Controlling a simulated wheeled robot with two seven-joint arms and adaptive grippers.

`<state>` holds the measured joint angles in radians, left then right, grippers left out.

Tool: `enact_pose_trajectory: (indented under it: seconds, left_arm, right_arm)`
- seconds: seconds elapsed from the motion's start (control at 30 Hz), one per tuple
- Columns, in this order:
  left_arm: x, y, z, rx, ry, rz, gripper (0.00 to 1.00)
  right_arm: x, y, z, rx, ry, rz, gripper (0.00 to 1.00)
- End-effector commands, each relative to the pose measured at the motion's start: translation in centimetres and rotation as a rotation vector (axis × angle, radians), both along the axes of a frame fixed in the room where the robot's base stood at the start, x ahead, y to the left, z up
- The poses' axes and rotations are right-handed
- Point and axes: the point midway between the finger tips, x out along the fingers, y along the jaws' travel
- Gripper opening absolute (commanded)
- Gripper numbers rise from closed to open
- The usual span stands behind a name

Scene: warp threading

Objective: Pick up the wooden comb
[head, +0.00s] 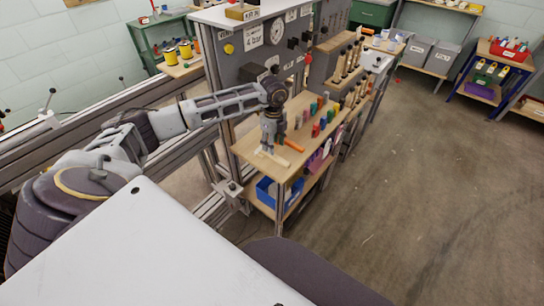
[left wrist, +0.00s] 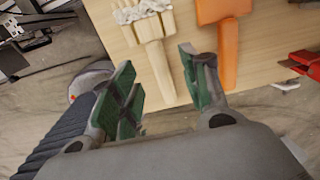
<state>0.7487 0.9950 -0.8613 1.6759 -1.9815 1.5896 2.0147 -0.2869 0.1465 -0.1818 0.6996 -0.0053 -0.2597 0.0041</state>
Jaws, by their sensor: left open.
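The wooden comb (left wrist: 149,27) is pale wood with a toothed head and a straight handle. It lies on the wooden bench top (left wrist: 118,38), its head at the top of the left wrist view. In the head view the comb (head: 277,158) shows partly below my left gripper (head: 270,146). In the left wrist view my left gripper (left wrist: 160,64) is open and empty, its green-padded fingers either side of the comb's handle. Whether they touch it I cannot tell. My right gripper is not in view.
An orange tool (left wrist: 228,38) lies right of the comb, close to the right finger; it also shows in the head view (head: 293,145). Several coloured pegs (head: 316,129) stand further back. A grey gauge panel (head: 262,48) rises behind. A blue bin (head: 266,190) sits underneath.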

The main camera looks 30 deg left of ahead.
Motion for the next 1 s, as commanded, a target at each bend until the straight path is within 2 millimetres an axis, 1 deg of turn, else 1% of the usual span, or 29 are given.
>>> enact_pose_trajectory:
  seconds: [0.17,0.4,0.5,0.63,1.0]
  left_arm:
    - [-0.2,-0.1,-1.1,-0.001,0.002,0.000,0.46]
    - [-0.4,-0.3,-3.8,0.000,0.003,0.001,0.46]
    - [-0.3,-0.3,-4.6,-0.001,0.001,0.000,0.46]
    - [-0.3,-0.3,-5.1,0.000,0.000,-0.001,0.46]
    - [-0.3,-0.3,-5.1,0.000,0.000,0.000,0.46]
  right_arm:
    - [0.0,0.0,0.1,0.000,-0.001,0.000,0.40]
    - [-0.7,-0.2,0.0,-0.001,0.005,0.000,0.40]
    - [-0.7,-0.2,0.0,-0.001,0.005,0.000,0.40]
    - [-0.6,-0.2,0.0,-0.002,0.004,0.000,0.40]
    - [-0.1,-0.2,0.1,-0.002,0.001,0.000,0.40]
